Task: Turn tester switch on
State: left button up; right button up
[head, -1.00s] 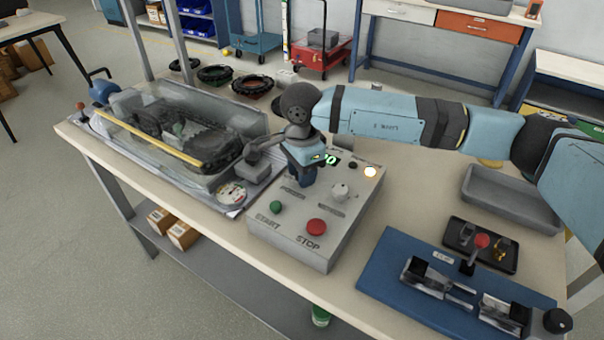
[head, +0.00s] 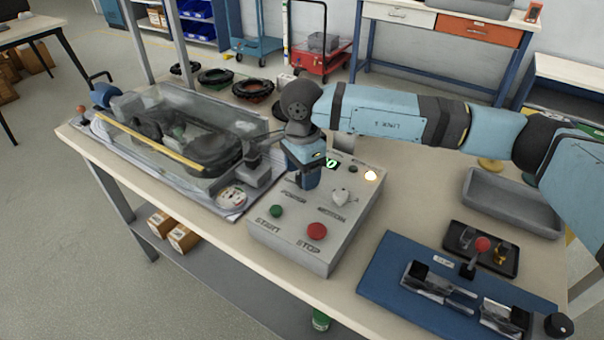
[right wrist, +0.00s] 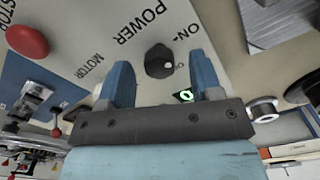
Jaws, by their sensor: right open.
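In the right wrist view the black POWER knob (right wrist: 159,61) lies between the lines of the two fingers of my open right gripper (right wrist: 162,74). A pale mark shows on the knob, near the ON lettering. Contact cannot be told. My left gripper is out of view.
A clear-covered machine (head: 180,130) stands left of the box. A lit lamp (head: 371,175) and green display (head: 332,162) are on the box. A blue fixture (head: 385,275), a black tray (head: 510,260) and a grey bin (head: 510,205) are at right.

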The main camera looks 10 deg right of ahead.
notch_tip(320, 180, up, 12)
jog(key=shift+r+p, duration=0.25)
jog(key=shift+p, duration=0.15)
